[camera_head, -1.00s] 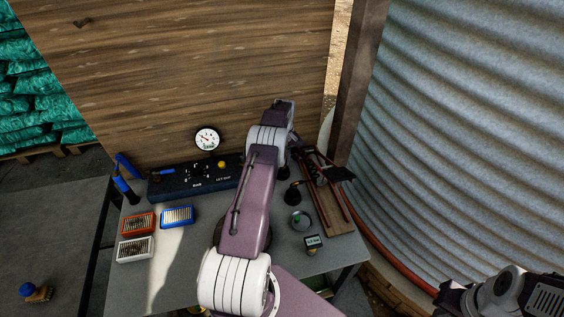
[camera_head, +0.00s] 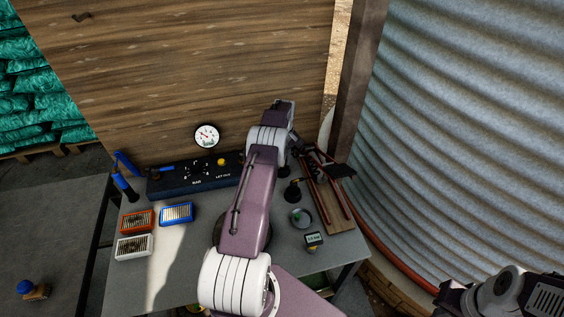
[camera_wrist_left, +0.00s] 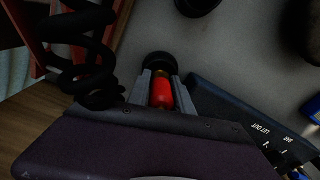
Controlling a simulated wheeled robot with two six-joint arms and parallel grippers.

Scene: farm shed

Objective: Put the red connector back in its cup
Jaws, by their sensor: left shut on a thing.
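The red connector (camera_wrist_left: 161,92) is between the two grey fingers of my left gripper (camera_wrist_left: 161,88) in the left wrist view, and the gripper is shut on it. A black round ring or cup (camera_wrist_left: 159,64) shows right at the connector's far end. I cannot tell whether the connector is inside it, touching it or just above it. A coiled black hose (camera_wrist_left: 75,45) hangs beside the gripper. In the head view my left arm reaches over the bench and hides the connector. Only part of my right arm shows at the lower right.
A dark blue gauge box (camera_head: 195,179) with a round dial (camera_head: 206,135) stands left of my left arm. Orange (camera_head: 137,221), blue (camera_head: 177,213) and white (camera_head: 134,247) boxes lie on the grey bench (camera_head: 200,270). A wooden board (camera_head: 333,210) with red-brown rods is at the right, near the corrugated wall (camera_head: 470,130).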

